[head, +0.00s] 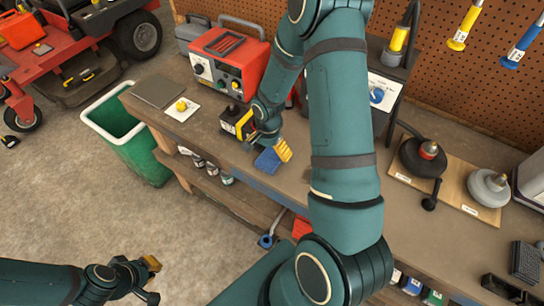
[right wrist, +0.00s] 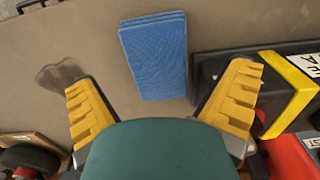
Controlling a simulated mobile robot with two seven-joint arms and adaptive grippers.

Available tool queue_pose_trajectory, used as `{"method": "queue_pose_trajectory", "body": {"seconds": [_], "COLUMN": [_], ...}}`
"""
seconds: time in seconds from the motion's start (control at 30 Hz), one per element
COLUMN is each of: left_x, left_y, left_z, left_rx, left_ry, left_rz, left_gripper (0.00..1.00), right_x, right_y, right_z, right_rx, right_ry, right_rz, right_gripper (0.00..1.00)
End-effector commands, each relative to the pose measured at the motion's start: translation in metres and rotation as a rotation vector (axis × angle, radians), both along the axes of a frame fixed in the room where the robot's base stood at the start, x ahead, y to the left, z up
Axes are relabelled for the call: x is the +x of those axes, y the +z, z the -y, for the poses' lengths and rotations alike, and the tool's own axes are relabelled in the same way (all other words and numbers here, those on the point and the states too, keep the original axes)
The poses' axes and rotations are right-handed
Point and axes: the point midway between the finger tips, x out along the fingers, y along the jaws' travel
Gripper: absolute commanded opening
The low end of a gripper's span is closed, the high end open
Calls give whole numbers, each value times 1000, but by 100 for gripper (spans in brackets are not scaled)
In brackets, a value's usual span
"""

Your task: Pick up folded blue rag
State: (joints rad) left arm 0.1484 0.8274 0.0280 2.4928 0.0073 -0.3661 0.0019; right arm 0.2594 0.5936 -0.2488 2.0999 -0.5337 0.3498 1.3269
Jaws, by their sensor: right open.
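The folded blue rag (head: 266,161) lies flat on the wooden workbench, near its front edge. In the right wrist view the rag (right wrist: 155,55) is a layered blue rectangle just beyond the fingertips, roughly centred between them. My right gripper (head: 281,149) is over the bench beside the rag and partly overlaps it in the head view. Its yellow ribbed fingers are spread wide with nothing between them in the right wrist view (right wrist: 163,90). My left gripper (head: 149,275) is low at the left, away from the bench over the floor; its finger gap is unclear.
A black and yellow box (head: 229,125) stands close to the rag, near the right finger in the wrist view (right wrist: 285,85). Behind are a red power unit (head: 228,65) and a pegboard. A green bin (head: 147,158) stands left of the bench.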

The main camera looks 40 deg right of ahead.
Motion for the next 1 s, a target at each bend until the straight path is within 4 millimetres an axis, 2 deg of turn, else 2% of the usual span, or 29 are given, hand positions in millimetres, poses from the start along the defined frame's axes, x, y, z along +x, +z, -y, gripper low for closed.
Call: {"method": "queue_pose_trajectory", "body": {"seconds": [0.1,0.23,0.53,0.57,0.6,0.73,1.0], "left_x": [0,0,0,0,0,0,0], "left_y": [1,0,0,0,0,0,0], "left_z": [0,0,0,0,0,0,0], "left_rx": [0,0,0,0,0,0,0], "left_ry": [0,0,0,0,0,0,0], "left_rz": [0,0,0,0,0,0,0], "left_gripper": [0,0,0,0,0,0,0], "right_x": [-5,-4,-4,-4,-4,-4,-4], "right_y": [-19,-35,-40,-40,-40,-40,-39], "right_z": [-2,-2,-2,-2,-2,-2,-2], "right_rx": [2,1,1,1,1,1,1], "right_ry": [2,1,1,1,1,1,1], "right_rz": [-5,-2,0,0,0,0,0], "right_gripper": [100,100,100,96,82,37,34]}}
